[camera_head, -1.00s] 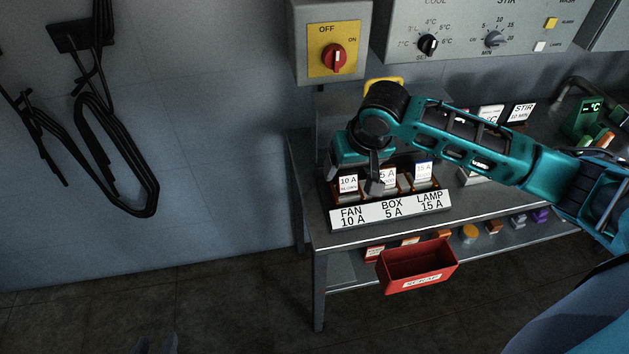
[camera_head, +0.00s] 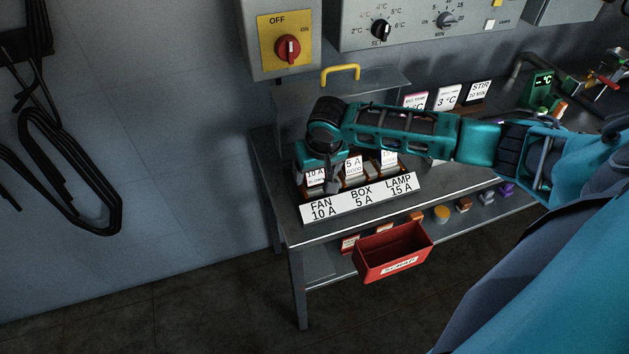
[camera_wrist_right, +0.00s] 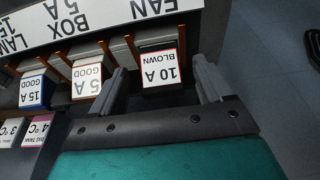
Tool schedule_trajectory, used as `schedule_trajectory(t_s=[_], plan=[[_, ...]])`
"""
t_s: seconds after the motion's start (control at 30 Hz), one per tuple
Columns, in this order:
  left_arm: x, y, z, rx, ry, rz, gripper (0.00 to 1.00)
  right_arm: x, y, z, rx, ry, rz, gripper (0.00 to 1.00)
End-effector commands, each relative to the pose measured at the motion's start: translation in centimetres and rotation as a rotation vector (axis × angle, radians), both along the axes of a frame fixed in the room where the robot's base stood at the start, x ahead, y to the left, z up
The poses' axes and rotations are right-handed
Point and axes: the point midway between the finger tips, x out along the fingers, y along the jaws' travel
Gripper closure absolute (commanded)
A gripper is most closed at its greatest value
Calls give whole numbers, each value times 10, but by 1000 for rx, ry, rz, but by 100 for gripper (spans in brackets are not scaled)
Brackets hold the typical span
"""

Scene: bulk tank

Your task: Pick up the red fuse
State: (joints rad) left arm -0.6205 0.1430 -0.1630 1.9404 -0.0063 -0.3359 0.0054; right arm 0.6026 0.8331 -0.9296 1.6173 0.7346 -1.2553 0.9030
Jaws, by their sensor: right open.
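The red fuse (camera_wrist_right: 160,67) is a block with a red-edged white label reading "10 A BLOWN", standing in the FAN place of the fuse holder. In the head view its label (camera_head: 315,176) is partly hidden by my right gripper (camera_head: 328,183). In the right wrist view my right gripper (camera_wrist_right: 163,84) is open, one finger on each side of the fuse, with gaps showing. The left finger sits between it and the "5 A GOOD" fuse (camera_wrist_right: 88,82). My left gripper is not in view.
A blue-edged 15 A fuse (camera_wrist_right: 33,90) stands in the LAMP place. The holder's label strip (camera_head: 360,198) faces front. A red scrap bin (camera_head: 392,252) hangs below the table's front edge. A red OFF/ON switch (camera_head: 287,48) is on the wall behind.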

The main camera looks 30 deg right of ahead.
Motion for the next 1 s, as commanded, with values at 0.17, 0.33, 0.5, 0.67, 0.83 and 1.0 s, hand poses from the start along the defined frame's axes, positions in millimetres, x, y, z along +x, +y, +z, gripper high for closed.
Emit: schedule_trajectory(t_s=[0.17,0.33,0.5,0.67,0.83,1.0], plan=[[0,0,-5,0,0,0,57,6,-1,-20,0,-1,0,21],[0,0,-5,0,0,0,57,6,-2,-22,-1,-1,1,21],[0,0,-5,0,0,0,57,6,-2,-22,-1,-1,1,29],[-1,0,-5,0,3,1,57,6,-2,-21,-1,-1,1,44],[-3,0,-6,0,6,1,57,6,-2,-21,0,-1,0,61],[-3,0,-6,0,7,0,57,6,-2,-21,0,-1,0,77]])
